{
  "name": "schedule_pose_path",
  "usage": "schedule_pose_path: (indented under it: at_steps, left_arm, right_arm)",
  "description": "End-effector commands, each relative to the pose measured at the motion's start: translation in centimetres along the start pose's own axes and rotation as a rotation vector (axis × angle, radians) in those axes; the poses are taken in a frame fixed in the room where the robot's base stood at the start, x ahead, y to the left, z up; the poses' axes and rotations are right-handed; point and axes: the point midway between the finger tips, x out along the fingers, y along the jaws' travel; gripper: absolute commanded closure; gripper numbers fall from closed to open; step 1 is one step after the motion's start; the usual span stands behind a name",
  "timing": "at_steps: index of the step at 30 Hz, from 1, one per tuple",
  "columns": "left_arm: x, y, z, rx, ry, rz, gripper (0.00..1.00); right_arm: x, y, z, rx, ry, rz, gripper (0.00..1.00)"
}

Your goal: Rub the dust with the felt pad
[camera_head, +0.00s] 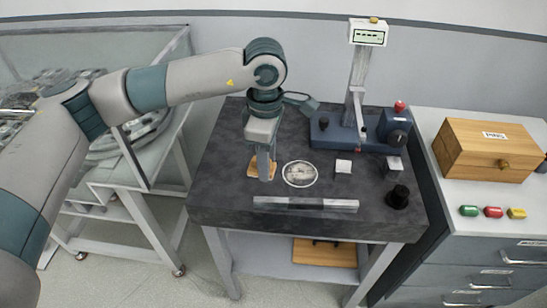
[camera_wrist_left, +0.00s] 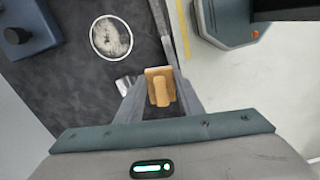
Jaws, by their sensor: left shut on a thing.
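The felt pad (camera_head: 253,170) is a tan, wood-coloured block with a raised grip. It also shows in the left wrist view (camera_wrist_left: 159,73). My left gripper (camera_head: 263,173) is shut on its grip, with fingers on both sides (camera_wrist_left: 160,98). The pad is at the left of the dark worktop; I cannot tell whether it touches the surface. The dust (camera_head: 300,174) is a pale, smeared patch inside a white ring, just right of the pad in the head view. It lies clear and uncovered in the left wrist view (camera_wrist_left: 111,37). My right gripper is not in view.
A blue stand with a display (camera_head: 367,37) is at the worktop's back right. A metal strip (camera_head: 305,204) lies along the front. A white block (camera_head: 343,166) and black knob (camera_head: 398,197) are right of the ring. A cabinet with a wooden box (camera_head: 487,150) stands right.

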Motion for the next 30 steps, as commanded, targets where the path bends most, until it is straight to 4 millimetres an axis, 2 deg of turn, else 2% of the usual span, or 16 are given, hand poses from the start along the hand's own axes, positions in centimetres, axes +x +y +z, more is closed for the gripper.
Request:
schedule_pose_path:
  at_steps: [8,18,24,30]
  left_arm:
    - [1.1,-2.6,-4.6,0.385,0.009,0.009,0.84]
    - [2.7,-8.0,-10.5,0.999,0.009,0.004,0.84]
    - [3.2,-10.8,-12.6,1.276,0.001,0.0,0.84]
    - [3.5,-12.1,-13.5,1.402,-0.005,-0.001,0.84]
  right_arm:
    - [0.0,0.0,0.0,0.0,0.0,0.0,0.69]
    - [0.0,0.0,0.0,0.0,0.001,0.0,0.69]
    - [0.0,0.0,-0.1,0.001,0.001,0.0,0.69]
    - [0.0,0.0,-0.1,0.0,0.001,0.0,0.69]
